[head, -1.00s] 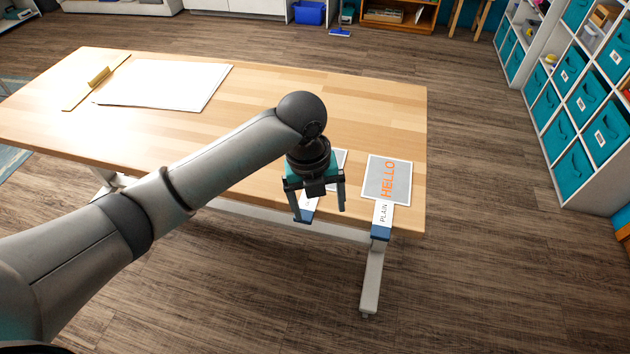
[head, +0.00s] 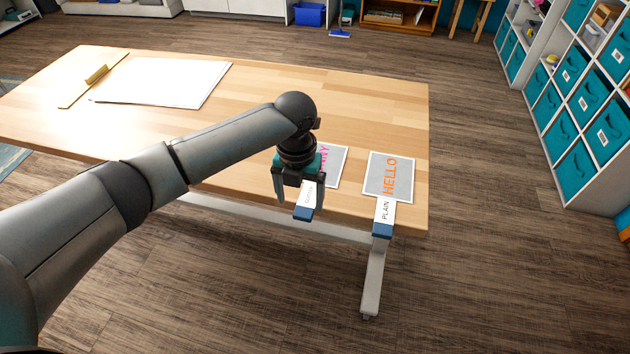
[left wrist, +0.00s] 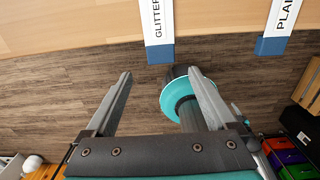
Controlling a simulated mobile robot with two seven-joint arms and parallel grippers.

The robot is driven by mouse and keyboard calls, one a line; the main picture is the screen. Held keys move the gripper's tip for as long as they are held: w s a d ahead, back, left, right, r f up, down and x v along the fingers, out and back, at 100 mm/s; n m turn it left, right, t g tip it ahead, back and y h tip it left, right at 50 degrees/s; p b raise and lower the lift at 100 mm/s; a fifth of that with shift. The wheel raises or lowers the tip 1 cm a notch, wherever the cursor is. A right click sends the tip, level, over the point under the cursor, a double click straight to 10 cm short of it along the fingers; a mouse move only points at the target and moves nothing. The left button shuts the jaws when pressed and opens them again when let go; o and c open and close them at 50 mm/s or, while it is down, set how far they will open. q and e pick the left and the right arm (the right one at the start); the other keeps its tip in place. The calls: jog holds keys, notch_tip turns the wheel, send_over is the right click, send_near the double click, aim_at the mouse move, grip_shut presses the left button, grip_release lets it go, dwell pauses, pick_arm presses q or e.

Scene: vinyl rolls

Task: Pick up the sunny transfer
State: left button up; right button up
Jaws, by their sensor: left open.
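The sunny transfer (head: 331,171) is a grey sheet with pink lettering, partly hidden behind my left gripper; only "NY" reads clearly. It lies near the table's front edge. Its white tab (head: 308,195) has a blue end and hangs over the edge. In the left wrist view the tab (left wrist: 157,22) reads "GLITTER". My left gripper (head: 300,202) is open and empty, with its fingers to either side of the tab in the head view. In the left wrist view the blue end shows just beyond the fingertips (left wrist: 159,73). My right gripper is not in view.
A "HELLO" transfer (head: 376,178) with a "PLAIN" tab (head: 384,212) lies to the right. The middle of the tabletop is clear.

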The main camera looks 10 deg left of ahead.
aim_at(302, 217)
pick_arm(q)
notch_tip(302, 217, down, 6)
jog(key=shift+s+d+r+b, duration=0.1)
jog(key=shift+s+r+b, duration=0.05)
jog(key=shift+b, duration=0.7)
jog(key=shift+r, duration=0.1)
jog(key=c, duration=1.4)
jog(key=shift+r, duration=0.15)
